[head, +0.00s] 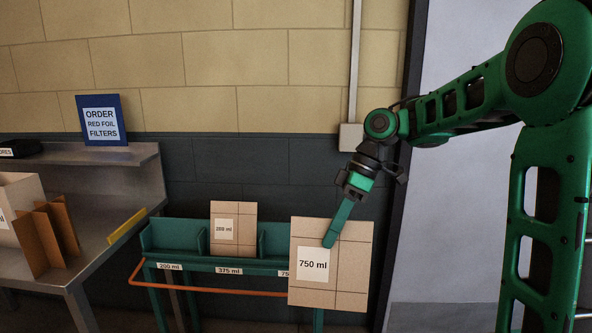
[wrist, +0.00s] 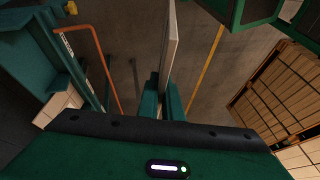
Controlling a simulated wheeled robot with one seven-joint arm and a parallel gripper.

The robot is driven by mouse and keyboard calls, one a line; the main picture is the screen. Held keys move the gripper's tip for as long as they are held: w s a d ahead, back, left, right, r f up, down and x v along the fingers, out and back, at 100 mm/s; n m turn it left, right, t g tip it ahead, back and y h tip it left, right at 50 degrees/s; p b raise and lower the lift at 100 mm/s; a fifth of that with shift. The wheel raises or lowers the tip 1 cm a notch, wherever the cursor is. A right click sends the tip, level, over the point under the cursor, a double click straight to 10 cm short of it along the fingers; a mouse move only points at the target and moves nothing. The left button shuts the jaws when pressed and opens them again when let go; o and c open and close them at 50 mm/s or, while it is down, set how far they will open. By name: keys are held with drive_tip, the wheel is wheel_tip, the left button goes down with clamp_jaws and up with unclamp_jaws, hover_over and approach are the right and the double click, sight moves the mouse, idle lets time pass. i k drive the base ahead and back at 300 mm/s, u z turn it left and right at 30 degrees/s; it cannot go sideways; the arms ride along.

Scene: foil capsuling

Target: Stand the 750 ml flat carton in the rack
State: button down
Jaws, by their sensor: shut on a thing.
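The 750 ml flat carton (head: 347,282) is a tan flat panel with a white label, held upright in the head view. My gripper (head: 332,238) is shut on its upper part. In the wrist view the carton (wrist: 172,45) shows edge-on between the fingers (wrist: 161,106). The green rack (head: 172,236) stands low by the wall, with compartments labelled 200 ml, 375 ml and, partly covered, 75-something. The held carton is in front of the rack's right end and hides that compartment. Its lower edge hangs below the rack's label strip.
A smaller carton (head: 233,232) stands in the middle compartment; its print is hard to read. The left compartment looks empty. An orange rail (head: 210,290) runs along the rack's front. A metal bench (head: 95,225) with brown cartons (head: 45,240) is at left. Stacked boxes (wrist: 285,85) show right in the wrist view.

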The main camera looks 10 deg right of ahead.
sight(234, 233)
drive_tip(key=u, duration=0.05)
drive_tip(key=i, duration=1.3)
